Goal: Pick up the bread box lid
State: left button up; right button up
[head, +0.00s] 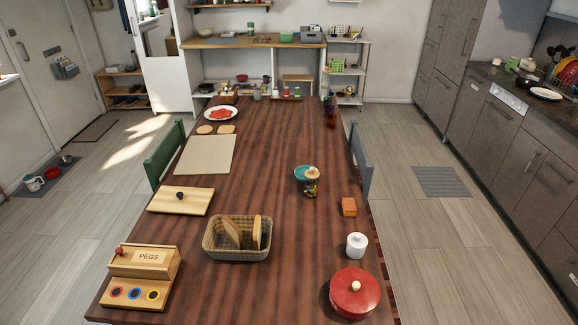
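A flat, light wooden board with a dark knob (180,201) lies on the table, left of centre; it looks like the bread box lid. Just right of it and nearer to me stands an open woven basket (237,253) with slices of bread (233,231) in it. The board and the basket are apart. Neither of my grippers shows in the head view.
The long wooden table (275,180) also holds a pegs box (143,275) at front left, a red lidded pot (355,292), a white jar (357,245), an orange block (349,207) and a candy jar (312,186). A beige mat (205,155) lies behind the board. The table's middle is clear.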

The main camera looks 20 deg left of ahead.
aim_at(176, 200)
jog(key=u, duration=1.3)
jog(key=i+j+u, duration=0.2)
jog(key=j, duration=0.15)
jog(key=j+u, duration=0.25)
jog(key=j, duration=0.15)
jog(key=i+j+u, duration=0.45)
jog(key=j, duration=0.15)
jog(key=i+j+u, duration=0.15)
jog(key=i+j, duration=0.15)
jog(key=i+j+u, duration=0.15)
jog(key=i+j, duration=0.15)
jog(key=i, duration=0.2)
jog(key=i+j+u, duration=0.15)
jog(key=i, duration=0.3)
jog(key=i+l+z, duration=0.1)
jog(key=i+z, duration=0.15)
jog(key=z, duration=0.2)
jog(key=i+z, duration=0.3)
jog(key=z, duration=0.15)
jog(key=i+j+z, duration=0.1)
jog(key=i+z, duration=0.2)
jog(key=z, duration=0.15)
jog(key=i+j+z, duration=0.15)
jog(key=z, duration=0.3)
jog(key=i+j, duration=0.05)
jog(key=i, duration=0.05)
